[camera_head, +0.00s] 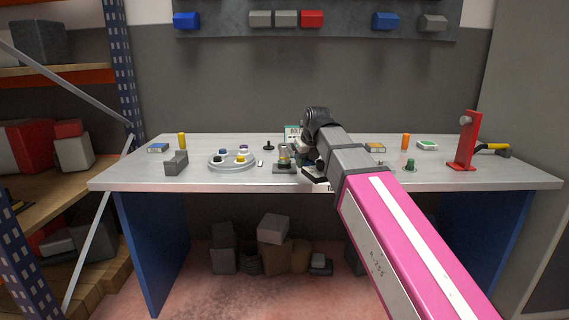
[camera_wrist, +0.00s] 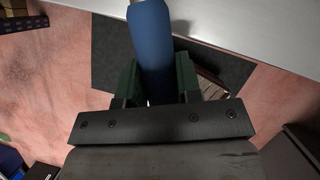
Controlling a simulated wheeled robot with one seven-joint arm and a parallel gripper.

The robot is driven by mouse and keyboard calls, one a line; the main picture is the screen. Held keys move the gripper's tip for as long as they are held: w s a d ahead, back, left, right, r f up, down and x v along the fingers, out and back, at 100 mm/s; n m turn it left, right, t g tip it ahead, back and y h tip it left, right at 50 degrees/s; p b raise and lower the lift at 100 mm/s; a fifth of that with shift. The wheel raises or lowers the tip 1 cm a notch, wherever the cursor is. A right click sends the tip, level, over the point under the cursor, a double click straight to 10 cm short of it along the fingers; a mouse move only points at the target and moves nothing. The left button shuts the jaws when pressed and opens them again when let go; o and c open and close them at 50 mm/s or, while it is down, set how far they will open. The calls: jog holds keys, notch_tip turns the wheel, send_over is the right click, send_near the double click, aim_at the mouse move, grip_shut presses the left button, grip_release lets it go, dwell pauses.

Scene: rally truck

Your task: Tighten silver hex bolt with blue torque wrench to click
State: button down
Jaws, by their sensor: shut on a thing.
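My gripper (camera_wrist: 157,78) is shut around the blue handle of the torque wrench (camera_wrist: 152,35), with one dark green finger on each side in the wrist view. The handle runs up out of that view, so the wrench's head is not seen there. In the head view my arm hides most of my gripper and the wrench, near the middle of the bench. A silver bolt head (camera_head: 464,120) shows near the top of a red upright bracket (camera_head: 467,142) at the right of the bench. My gripper is well to the left of it.
The grey workbench (camera_head: 130,172) carries a round tray (camera_head: 232,167), a grey block (camera_head: 176,163), a glass-topped piece (camera_head: 285,158), an orange cylinder (camera_head: 406,141) and a yellow-and-black tool (camera_head: 493,148). A green knob (camera_head: 410,163) stands between my arm and the bracket. The bench's front right is clear.

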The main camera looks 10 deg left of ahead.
jog(key=shift+w+d+n, duration=0.6)
jog(key=shift+w+d, duration=0.1)
dwell(1.1)
jog(key=c, duration=1.6)
grip_release()
grip_shut()
jog(key=shift+c, duration=0.8)
grip_release()
grip_shut()
jog(key=shift+w+d+y, duration=0.15)
jog(key=shift+d+y, duration=0.1)
jog(key=shift+y, duration=0.05)
